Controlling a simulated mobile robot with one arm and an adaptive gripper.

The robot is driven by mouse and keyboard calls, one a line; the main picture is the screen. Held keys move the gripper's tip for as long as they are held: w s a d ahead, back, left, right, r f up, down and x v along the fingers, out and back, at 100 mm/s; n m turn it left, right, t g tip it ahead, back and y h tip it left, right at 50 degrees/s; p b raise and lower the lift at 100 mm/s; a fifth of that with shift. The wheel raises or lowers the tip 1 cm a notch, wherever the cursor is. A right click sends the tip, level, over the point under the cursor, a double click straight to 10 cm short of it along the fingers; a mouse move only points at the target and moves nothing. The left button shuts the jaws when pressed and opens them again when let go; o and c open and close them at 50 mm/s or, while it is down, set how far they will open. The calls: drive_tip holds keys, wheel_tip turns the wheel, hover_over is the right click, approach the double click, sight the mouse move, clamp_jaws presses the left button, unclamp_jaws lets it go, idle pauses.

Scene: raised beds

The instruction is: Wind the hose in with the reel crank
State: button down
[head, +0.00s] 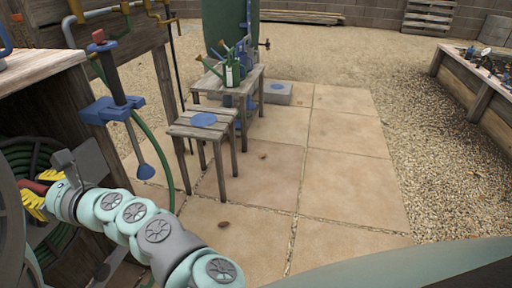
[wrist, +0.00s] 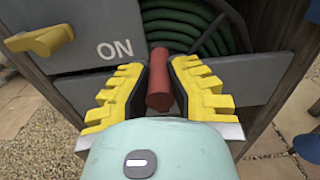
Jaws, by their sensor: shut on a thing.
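My gripper (head: 36,196) is at the far left of the head view, beside the hose reel. In the wrist view its yellow ribbed fingers (wrist: 160,88) are shut on the red crank handle (wrist: 159,72), which lies between them. A little of the red handle also shows in the head view (head: 32,186). The green hose (wrist: 188,22) lies in coils on the reel behind the handle. Coils also show in the head view (head: 28,153). The crank's arm and the reel's middle are mostly hidden by the gripper.
A grey panel (wrist: 95,35) marked ON, with a yellow lever (wrist: 40,41), is close to the gripper. A wooden stool (head: 187,131) and a small table with a watering can stand on the paving. A raised bed (head: 455,80) is at the right. The middle paving (head: 340,190) is clear.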

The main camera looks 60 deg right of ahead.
idle(0.3)
drive_tip(key=c, duration=0.8)
unclamp_jaws()
drive_tip(key=shift+a, duration=0.1)
drive_tip(key=shift+c, duration=0.2)
drive_tip(key=shift+s+d, duration=0.3)
drive_tip(key=shift+s, duration=0.15)
drive_tip(key=v, duration=1.1)
drive_tip(key=shift+a, duration=0.1)
